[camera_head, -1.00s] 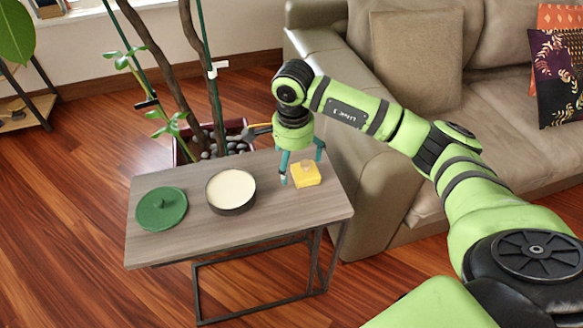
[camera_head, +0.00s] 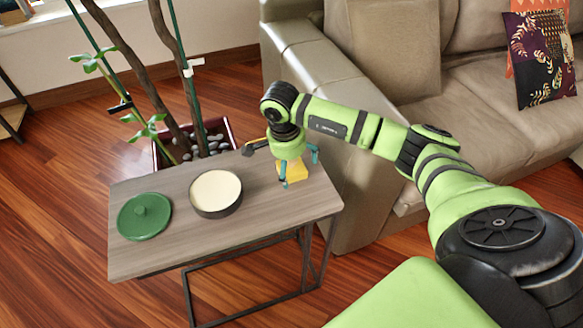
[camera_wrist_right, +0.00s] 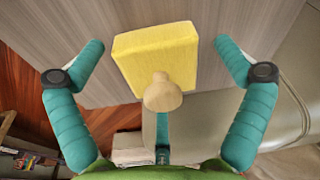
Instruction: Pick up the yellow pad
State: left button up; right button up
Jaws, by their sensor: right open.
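The yellow pad (camera_head: 294,172) is a block with a round wooden-looking knob (camera_wrist_right: 163,93) on top. It lies near the right end of the small wooden side table (camera_head: 255,208). My right gripper (camera_head: 299,169) is open, pointing down over the pad, and partly hides it in the head view. In the right wrist view the pad (camera_wrist_right: 157,55) sits between the spread teal fingers of the right gripper (camera_wrist_right: 158,46), with a gap on both sides. My left gripper is not in view.
A round pan with cream contents (camera_head: 215,190) and a green lid (camera_head: 144,216) stand on the table to the left. A beige sofa (camera_head: 325,95) stands close on the right. A potted plant (camera_head: 193,145) is behind the table.

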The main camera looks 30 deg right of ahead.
jog(key=c, duration=1.2)
jog(key=shift+r, duration=0.65)
notch_tip(320, 180, up, 3)
jog(key=shift+f, duration=0.15)
jog(key=s+d+r, duration=0.2)
jog(key=s, duration=0.1)
jog(key=s+d+r, duration=0.2)
jog(key=s, duration=0.1)
jog(key=s+d+r, duration=0.2)
jog(key=shift+s+d+r+b, duration=0.2)
jog(key=shift+s+r+b, duration=0.05)
jog(key=shift+s+b, duration=0.15)
jog(key=shift+s+d+r, duration=0.2)
jog(key=shift+s+r, duration=0.1)
jog(key=shift+s, duration=0.05)
jog(key=shift+o, duration=1.2)
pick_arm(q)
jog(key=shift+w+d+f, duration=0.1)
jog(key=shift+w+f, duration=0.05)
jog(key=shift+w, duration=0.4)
